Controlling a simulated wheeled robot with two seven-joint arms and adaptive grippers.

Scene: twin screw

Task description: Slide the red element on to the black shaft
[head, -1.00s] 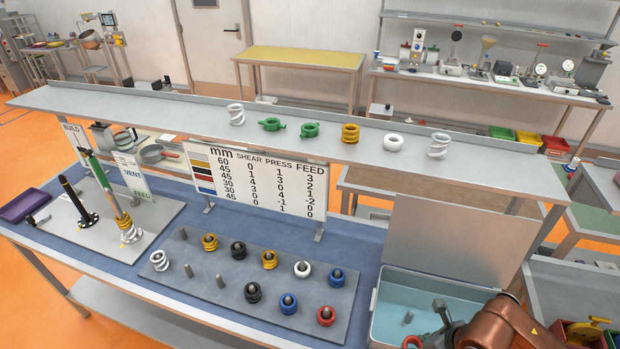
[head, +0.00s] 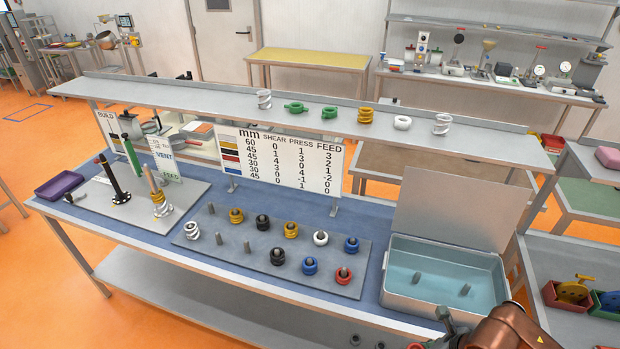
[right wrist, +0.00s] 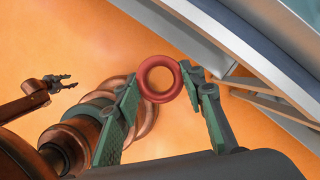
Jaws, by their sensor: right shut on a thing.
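The black shaft (head: 113,182) stands upright on its flange at the left of the bench in the head view. Beside it a tan shaft (head: 151,182) carries silver and yellow elements. My right gripper (head: 442,326) is low at the lower right, in front of the bench and far from the black shaft. In the right wrist view its green fingers (right wrist: 165,88) are shut on a red ring-shaped element (right wrist: 160,98), seen end on. My left gripper (right wrist: 71,81) shows at the left of that view, apart, with its fingers spread and empty.
A grey peg plate (head: 205,245) holds several coloured elements, including another red one (head: 343,275). A blue-lined bin (head: 440,302) stands at the bench's right. A raised shelf (head: 220,97) with several parts spans above the bench. The floor in front is orange and clear.

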